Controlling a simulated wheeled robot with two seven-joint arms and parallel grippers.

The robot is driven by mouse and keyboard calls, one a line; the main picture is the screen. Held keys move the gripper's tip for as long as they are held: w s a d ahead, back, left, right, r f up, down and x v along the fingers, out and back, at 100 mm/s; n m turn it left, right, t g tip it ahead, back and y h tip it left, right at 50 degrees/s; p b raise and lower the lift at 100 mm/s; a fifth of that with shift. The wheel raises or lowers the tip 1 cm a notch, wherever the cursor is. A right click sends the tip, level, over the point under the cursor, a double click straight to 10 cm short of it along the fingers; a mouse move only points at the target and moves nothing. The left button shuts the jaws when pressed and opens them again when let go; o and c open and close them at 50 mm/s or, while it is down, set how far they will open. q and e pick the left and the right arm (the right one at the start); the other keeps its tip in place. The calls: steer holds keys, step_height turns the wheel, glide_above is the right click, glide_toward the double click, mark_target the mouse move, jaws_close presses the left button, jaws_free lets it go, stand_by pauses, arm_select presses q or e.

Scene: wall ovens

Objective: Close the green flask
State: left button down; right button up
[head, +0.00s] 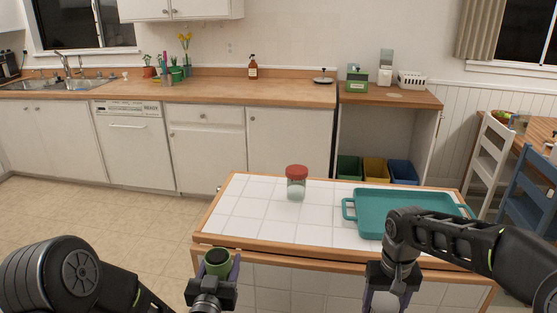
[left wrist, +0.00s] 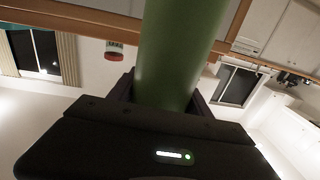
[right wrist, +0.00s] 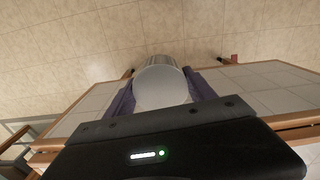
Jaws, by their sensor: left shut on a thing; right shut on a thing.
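The green flask (head: 217,263) is upright in my left gripper (head: 220,272), in front of the table's near left side. Its dark round mouth faces up and no lid is on it. The left wrist view shows the green body (left wrist: 176,50) between the two fingers. My right gripper (head: 386,292) points down at the table's near right side. It is shut on a pale grey-white round piece (right wrist: 161,88), which looks like the flask's lid. The piece also shows in the head view (head: 385,302), partly hidden by the fingers. Flask and piece are well apart.
A white-tiled table (head: 250,205) with a wooden rim lies ahead. On it stand a glass jar with a red lid (head: 296,183) and a teal tray (head: 405,205). The table's left half is mostly clear. The kitchen counter (head: 210,91) is far behind.

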arm_select(q)
steer(key=shift+s+d, duration=0.1)
steer(key=s+d+f+m+g+h, duration=0.2)
steer(key=s+d+f+m+h, duration=0.1)
steer(key=d, duration=0.4)
steer(key=s+d+f+m+g+h, duration=0.2)
steer(key=s+d+f+m+h, duration=0.1)
steer(key=s+d+m+h, duration=0.2)
steer(key=s+d+h, duration=0.2)
steer(key=d+h, duration=0.1)
steer(key=shift+s+f+h, duration=0.2)
steer(key=shift+f+h, duration=0.1)
steer(key=shift+f, duration=0.05)
steer(key=shift+d, duration=0.1)
arm_select(e)
steer(key=s+a+r+n, duration=0.1)
steer(key=a+r, duration=0.2)
steer(key=a, duration=0.5)
steer(key=s+a+r+n, duration=0.1)
steer(key=a+r, duration=0.3)
steer(key=a, duration=0.5)
steer(key=s+a+r+n, duration=0.2)
steer(key=a+r, duration=0.2)
steer(key=a, duration=0.4)
steer(key=shift+s+a+r, duration=0.15)
steer(key=shift+s+a, duration=0.2)
steer(key=shift+a, duration=0.05)
